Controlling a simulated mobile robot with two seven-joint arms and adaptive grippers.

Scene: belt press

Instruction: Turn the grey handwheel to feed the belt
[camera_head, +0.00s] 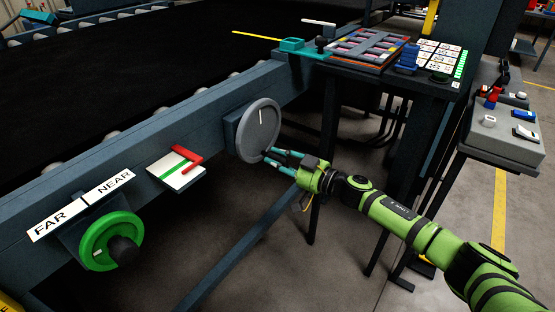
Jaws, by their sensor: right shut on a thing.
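The grey handwheel (257,136) is a round disc on the side of the blue-grey belt frame, with a white mark near its top. My right gripper (268,160) reaches in from the right with its teal fingers at the wheel's lower right edge. It is shut on the handwheel's lower part, probably a small handle there; the fingers hide the exact contact. The belt (110,65) is the wide black surface behind the frame. My left gripper is not in view.
A green handwheel (111,241) with a black knob sits at lower left under a FAR/NEAR label (82,205). A white plate with a red pointer (185,158) juts out between the wheels. A control table (425,78) and a grey switch box (505,135) stand to the right.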

